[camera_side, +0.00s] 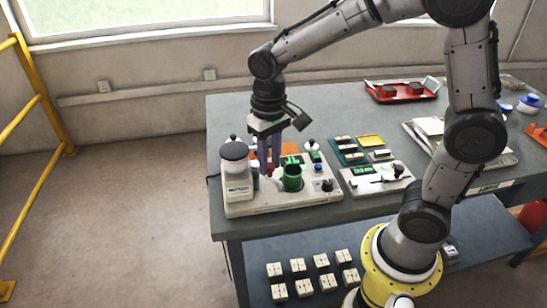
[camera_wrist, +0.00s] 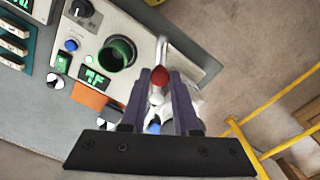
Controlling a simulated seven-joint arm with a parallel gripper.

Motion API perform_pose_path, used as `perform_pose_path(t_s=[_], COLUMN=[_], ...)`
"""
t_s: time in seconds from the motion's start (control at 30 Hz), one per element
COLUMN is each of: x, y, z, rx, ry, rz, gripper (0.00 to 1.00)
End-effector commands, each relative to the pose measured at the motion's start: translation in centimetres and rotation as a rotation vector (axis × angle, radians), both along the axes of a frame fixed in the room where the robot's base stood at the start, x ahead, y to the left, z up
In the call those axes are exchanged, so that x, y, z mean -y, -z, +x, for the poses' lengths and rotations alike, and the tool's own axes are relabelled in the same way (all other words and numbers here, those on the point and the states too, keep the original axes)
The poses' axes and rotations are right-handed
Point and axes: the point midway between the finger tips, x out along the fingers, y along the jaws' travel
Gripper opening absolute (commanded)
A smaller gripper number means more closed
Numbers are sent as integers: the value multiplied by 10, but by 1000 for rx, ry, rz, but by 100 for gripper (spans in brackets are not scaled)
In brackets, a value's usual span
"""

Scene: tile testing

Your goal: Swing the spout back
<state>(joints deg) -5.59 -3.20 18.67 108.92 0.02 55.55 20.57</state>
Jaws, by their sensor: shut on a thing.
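A white bench unit (camera_side: 300,203) stands at the near left corner of the table. My gripper (camera_side: 269,170) points down between tank and cup. In the wrist view my gripper (camera_wrist: 164,75) has its purple fingers on either side of a white spout with a red part (camera_wrist: 160,76). They are shut on it. The spout's pale end (camera_wrist: 162,45) reaches past the fingertips, beside the cup, not over it. The fingers partly hide the spout.
The unit has a green display (camera_wrist: 95,78), a blue button (camera_wrist: 71,45) and a black knob (camera_wrist: 82,8). A green tray of small blocks (camera_side: 349,155) and a smaller device (camera_side: 376,180) stand right. A red tray (camera_side: 402,91) is farther back.

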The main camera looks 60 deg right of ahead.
Motion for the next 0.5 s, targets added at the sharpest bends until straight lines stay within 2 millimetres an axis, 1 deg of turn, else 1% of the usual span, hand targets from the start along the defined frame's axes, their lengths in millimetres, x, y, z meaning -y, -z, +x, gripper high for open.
perform_pose_path(t_s=[0.5], x=[-13], y=[0], z=[6], rx=[0], ry=[-1], rz=[1], gripper=[0])
